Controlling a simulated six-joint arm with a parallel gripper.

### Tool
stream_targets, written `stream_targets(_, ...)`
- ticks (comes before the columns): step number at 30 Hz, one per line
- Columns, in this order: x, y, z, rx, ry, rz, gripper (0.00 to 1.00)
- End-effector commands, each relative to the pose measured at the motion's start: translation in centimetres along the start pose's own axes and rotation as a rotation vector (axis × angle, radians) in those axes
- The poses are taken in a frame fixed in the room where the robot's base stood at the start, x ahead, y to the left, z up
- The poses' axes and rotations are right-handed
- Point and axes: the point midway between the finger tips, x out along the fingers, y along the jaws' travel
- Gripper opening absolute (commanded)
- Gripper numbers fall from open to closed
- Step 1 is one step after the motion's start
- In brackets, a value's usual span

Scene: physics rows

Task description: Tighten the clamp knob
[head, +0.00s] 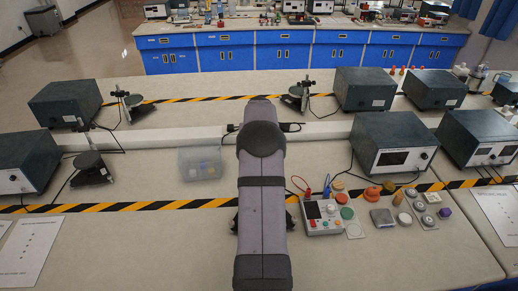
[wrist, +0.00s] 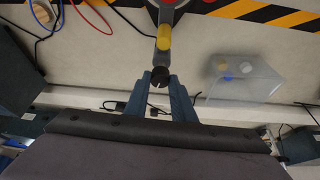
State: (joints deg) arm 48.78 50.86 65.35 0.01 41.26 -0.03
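In the wrist view, a small dark round knob (wrist: 159,77) sits between the tips of my gripper (wrist: 160,83). The two blue-grey fingers stand on either side of it and it nearly fills the gap. I cannot tell whether they press on it. Beyond the knob, a yellow-ended part (wrist: 164,38) and a grey and red piece (wrist: 166,5) lie in line with it, cut off by the top edge. In the head view my own arm hides my gripper and the knob; only dark edges show beside the arm.
A clear plastic box (head: 199,164) stands left of my arm; the wrist view shows it at right (wrist: 243,80). A control box (head: 322,217) with wires and several small knobs and discs lie to the right.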

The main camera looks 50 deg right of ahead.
Motion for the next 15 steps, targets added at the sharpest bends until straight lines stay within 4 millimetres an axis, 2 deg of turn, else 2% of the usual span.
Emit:
stream_targets(8,0.00,-0.05,0.02,0.013,-0.001,0.006,0.01)
stream_targets(15,0.07,-0.19,0.04,0.094,-0.001,0.040,0.01)
